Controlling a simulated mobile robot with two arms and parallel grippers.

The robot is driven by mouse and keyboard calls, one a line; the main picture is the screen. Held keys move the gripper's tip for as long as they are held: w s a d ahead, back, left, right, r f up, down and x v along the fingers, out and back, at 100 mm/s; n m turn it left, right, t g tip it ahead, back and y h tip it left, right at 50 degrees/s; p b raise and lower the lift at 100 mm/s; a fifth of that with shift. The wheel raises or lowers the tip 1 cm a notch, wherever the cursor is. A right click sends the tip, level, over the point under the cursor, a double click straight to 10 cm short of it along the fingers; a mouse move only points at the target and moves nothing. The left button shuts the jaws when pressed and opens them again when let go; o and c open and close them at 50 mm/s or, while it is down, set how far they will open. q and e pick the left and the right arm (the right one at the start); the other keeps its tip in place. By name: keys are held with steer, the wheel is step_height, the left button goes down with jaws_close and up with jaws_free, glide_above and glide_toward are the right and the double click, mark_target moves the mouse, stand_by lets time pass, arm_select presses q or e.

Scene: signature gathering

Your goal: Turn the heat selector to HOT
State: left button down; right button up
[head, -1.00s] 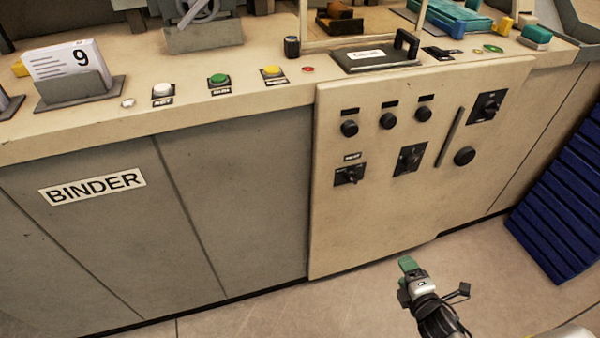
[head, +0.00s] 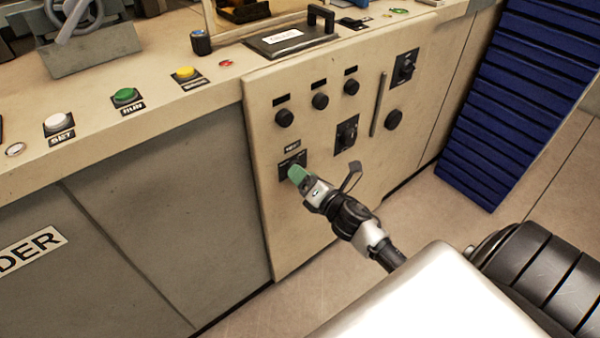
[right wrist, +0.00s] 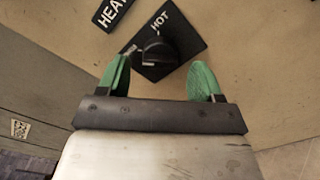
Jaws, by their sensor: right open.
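The heat selector (right wrist: 157,50) is a black rotary knob on a dark square plate. In the right wrist view it sits under a HEAT label (right wrist: 113,12), with HOT printed on its plate to the upper right. The knob's pointer looks turned toward the left, away from HOT. In the head view the selector (head: 289,163) is partly hidden by my right gripper (head: 299,174). My right gripper (right wrist: 163,80) is open and empty, its green fingers apart, with the knob just ahead between them. I cannot tell if they touch anything. My left gripper is not in view.
White, green (head: 126,97) and yellow buttons line the ledge above. A blue slatted stack (head: 520,80) stands at the right.

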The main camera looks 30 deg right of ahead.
steer(key=shift+w, duration=0.75)
steer(key=shift+c, duration=0.5)
steer(key=c, duration=0.8)
steer(key=shift+m, duration=0.3)
arm_select(q)
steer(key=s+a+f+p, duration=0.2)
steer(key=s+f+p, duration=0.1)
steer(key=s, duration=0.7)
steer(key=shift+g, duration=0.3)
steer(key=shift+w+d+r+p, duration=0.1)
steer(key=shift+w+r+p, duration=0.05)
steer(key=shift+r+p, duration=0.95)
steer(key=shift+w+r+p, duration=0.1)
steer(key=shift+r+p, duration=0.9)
steer(key=shift+p, duration=0.05)
arm_select(e)
steer(key=shift+r+m, duration=0.15)
steer(key=shift+m, duration=7.55)
